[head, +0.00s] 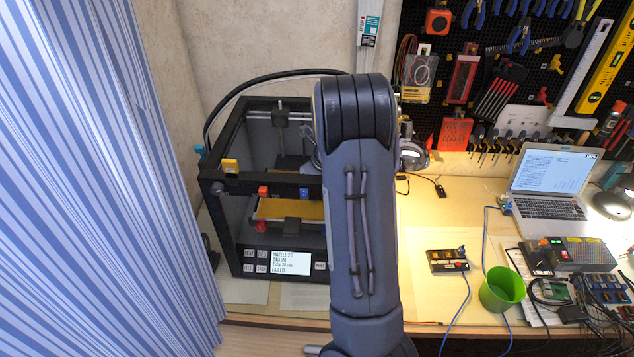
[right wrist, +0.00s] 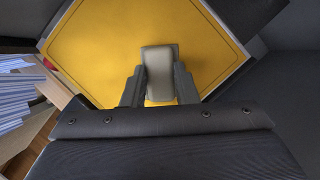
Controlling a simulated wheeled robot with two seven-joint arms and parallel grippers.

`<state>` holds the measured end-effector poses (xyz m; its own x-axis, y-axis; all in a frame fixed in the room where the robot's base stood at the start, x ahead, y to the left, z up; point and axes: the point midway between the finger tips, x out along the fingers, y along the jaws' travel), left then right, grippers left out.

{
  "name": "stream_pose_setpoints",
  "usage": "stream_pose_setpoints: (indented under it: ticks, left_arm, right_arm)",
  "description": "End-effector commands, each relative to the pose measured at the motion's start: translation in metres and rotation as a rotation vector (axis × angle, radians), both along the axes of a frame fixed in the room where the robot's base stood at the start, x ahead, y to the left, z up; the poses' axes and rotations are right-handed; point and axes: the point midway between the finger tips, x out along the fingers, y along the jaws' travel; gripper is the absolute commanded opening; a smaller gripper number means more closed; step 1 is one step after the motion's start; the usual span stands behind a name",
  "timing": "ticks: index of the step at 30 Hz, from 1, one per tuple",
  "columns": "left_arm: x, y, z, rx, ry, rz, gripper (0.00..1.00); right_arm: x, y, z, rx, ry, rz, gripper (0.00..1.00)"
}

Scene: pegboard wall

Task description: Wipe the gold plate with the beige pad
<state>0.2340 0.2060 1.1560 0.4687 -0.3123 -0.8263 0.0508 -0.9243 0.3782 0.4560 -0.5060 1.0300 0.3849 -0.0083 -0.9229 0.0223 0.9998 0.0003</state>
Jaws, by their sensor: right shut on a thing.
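The gold plate (right wrist: 105,50) fills much of the right wrist view, square with a thin dark line near its edge. In the head view the plate (head: 273,209) shows as a gold strip inside the black 3D printer (head: 228,215), partly hidden by my arm. The beige pad (right wrist: 158,72) is between the fingers of my right gripper (right wrist: 159,86), which is shut on it. The pad is over the plate; I cannot tell whether it touches. In the head view my right gripper is hidden behind my arm and the printer. My left gripper is not in view.
A blue striped curtain (head: 90,190) hangs at the left. On the bench to the right are a green cup (head: 502,291), a laptop (head: 552,175) and a small circuit board with cables (head: 447,262). Tools hang on a black pegboard behind. The printer frame surrounds the plate closely.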

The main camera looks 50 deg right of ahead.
Motion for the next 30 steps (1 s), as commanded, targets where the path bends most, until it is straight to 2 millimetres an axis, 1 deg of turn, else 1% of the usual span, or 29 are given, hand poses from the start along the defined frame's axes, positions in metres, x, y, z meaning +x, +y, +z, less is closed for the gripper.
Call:
stream_pose_setpoints:
  ticks: [3, 13, 22, 30]
  left_arm:
    - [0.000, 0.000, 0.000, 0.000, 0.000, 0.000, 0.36]
    - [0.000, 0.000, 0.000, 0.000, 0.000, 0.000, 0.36]
    - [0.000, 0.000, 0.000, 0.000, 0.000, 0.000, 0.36]
    - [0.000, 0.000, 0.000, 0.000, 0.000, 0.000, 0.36]
  right_arm:
    - [0.009, 0.008, -0.001, 0.001, 0.001, 0.004, 0.08]
    - [0.020, 0.017, -0.001, 0.001, 0.001, 0.003, 0.08]
    - [0.040, 0.032, 0.000, 0.000, 0.001, 0.002, 0.08]
    - [0.047, 0.038, 0.000, -0.001, 0.001, 0.002, 0.08]
